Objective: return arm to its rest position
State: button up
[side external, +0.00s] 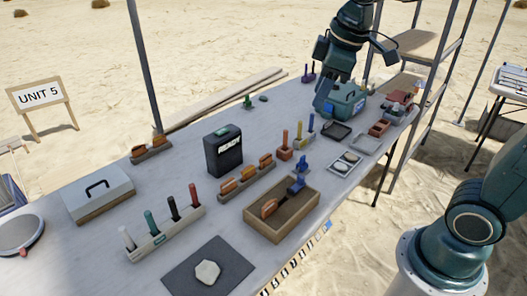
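My arm comes down from the top of the side external view, and my gripper (327,92) is at its lower end, in the upper right part of the table. It appears in front of or just above a teal case (347,103). The two are of similar colour, and I cannot tell whether they touch. The fingers are too small and too merged with the case to show whether they are open or shut. I see nothing clearly held.
A wooden tray (251,219) holds an orange piece and a blue item. A black READY box (223,152), racks of coloured pieces, a white-lidded box (99,192) and a dark mat (236,262) with a pale stone crowd the table (150,106). Metal posts stand behind.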

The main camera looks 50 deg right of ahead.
jog(key=s+f+m+t, duration=0.2)
jog(key=s+m, duration=0.4)
jog(key=s, duration=0.9)
jog(key=shift+a+f, duration=0.3)
jog(key=shift+a, duration=0.1)
